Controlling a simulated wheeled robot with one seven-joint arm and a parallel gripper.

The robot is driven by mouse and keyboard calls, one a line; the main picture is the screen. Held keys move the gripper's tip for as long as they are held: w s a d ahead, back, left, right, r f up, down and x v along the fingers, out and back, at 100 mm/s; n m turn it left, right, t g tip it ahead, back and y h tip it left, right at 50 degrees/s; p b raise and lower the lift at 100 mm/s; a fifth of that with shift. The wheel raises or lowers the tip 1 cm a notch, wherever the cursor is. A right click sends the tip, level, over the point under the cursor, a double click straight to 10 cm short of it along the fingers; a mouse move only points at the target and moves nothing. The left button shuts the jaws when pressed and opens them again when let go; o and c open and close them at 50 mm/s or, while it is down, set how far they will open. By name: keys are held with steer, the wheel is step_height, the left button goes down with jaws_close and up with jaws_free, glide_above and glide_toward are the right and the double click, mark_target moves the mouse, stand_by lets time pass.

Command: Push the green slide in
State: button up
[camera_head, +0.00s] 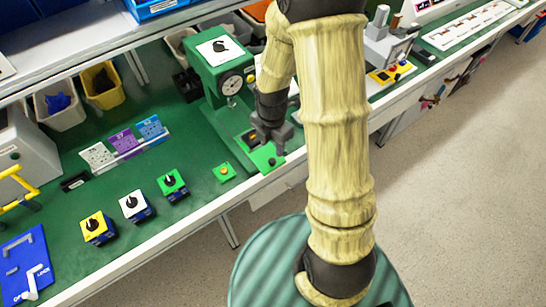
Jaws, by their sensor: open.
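The green machine (212,62) stands on the green-topped bench, with a dial on its front and a white label with a black knob symbol on top. At its foot, a green slide (264,160) sticks out toward the bench's front edge. My gripper (267,147) is open and points down over the slide, close to its outer part. The fingers cover part of the slide. I cannot tell whether they touch it.
Three boxes with black knobs stand to the left: yellow (97,227), white (136,206) and green (172,185). A small green button block (224,172) sits just left of the slide. Labelled cards (125,141) and bins (101,85) stand behind. The bench's front strip is mostly clear.

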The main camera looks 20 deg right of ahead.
mark_target(271, 160)
step_height(271, 160, down, 7)
steer(key=shift+r, duration=0.2)
steer(key=shift+w+f, duration=0.2)
steer(key=shift+f, duration=0.25)
steer(key=shift+d, duration=0.1)
steer(key=shift+s, duration=0.1)
steer(key=shift+s+a, duration=0.1)
steer(key=shift+a, duration=0.15)
jaws_close()
